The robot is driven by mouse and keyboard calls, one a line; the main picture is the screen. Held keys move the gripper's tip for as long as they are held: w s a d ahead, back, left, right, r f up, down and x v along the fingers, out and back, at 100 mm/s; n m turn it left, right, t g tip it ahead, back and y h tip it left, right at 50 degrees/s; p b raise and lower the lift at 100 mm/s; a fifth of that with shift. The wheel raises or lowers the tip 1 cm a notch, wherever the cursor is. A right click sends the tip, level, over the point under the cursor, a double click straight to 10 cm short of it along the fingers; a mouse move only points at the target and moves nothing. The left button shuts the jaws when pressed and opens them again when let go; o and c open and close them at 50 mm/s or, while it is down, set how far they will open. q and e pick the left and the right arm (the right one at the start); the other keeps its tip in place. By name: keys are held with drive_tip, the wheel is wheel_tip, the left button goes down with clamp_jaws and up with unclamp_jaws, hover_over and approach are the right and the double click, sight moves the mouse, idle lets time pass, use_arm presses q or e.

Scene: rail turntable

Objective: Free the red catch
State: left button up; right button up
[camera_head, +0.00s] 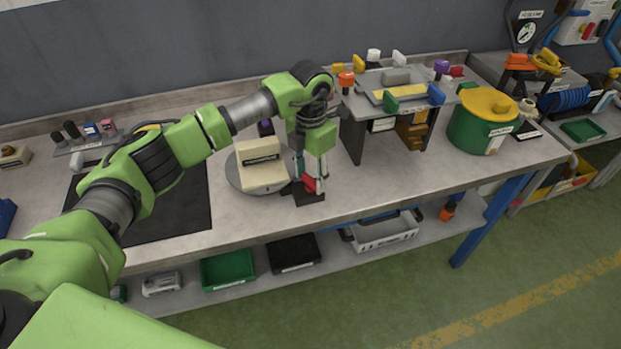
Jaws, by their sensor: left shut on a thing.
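The red catch (309,184) sits on a small black base (309,198) near the front edge of the workbench. My left gripper (308,179) points down over it and is shut on the red catch. The gripper's fingers hide part of the catch, so its exact position is hard to see. A round grey turntable (236,178) lies just left of the catch, with a cream block-shaped body (261,166) on it. My right gripper is out of view.
A raised grey rack (352,104) with coloured handles stands right of the gripper. A green pot with a yellow lid (486,104) stands farther right. A black mat (170,215) lies left. Green (227,268) and black trays (293,252) sit on the lower shelf.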

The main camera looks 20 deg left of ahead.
sight(310, 178)
use_arm(q)
drive_tip(key=n+b, duration=0.2)
drive_tip(key=n, duration=0.4)
drive_tip(key=shift+n, duration=0.3)
drive_tip(key=n+b, duration=0.1)
drive_tip(key=n, duration=0.5)
idle(0.4)
drive_tip(key=o, duration=1.1)
drive_tip(key=shift+r, duration=0.1)
wheel_tip(310, 178, up, 12)
drive_tip(key=shift+f, duration=0.2)
